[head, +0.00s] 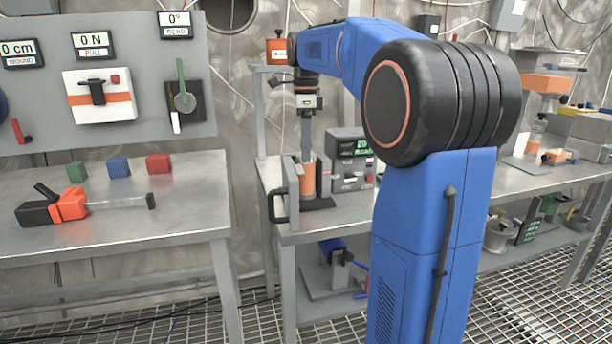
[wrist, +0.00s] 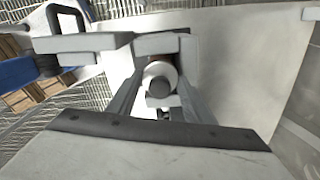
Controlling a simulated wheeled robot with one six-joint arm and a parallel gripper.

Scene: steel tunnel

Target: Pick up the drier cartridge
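The drier cartridge appears to be the orange cylinder (head: 308,180) standing upright in a grey and black bracket on the middle bench. In the wrist view, a pale round end with a grey knob (wrist: 160,86) faces the camera, with a little orange-brown behind it. My gripper (head: 306,150) points down directly over the cylinder in the head view. In the wrist view, the fingers of my gripper (wrist: 160,98) lie on either side of the round end and look spread apart. Contact between fingers and cylinder cannot be made out.
The bracket (head: 291,190) stands close around the cylinder. A grey instrument box with a green display (head: 350,160) stands just to its right. An orange and black tool (head: 70,206) and several coloured blocks lie on the left bench. A blue-bodied device (head: 335,250) sits on the shelf below.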

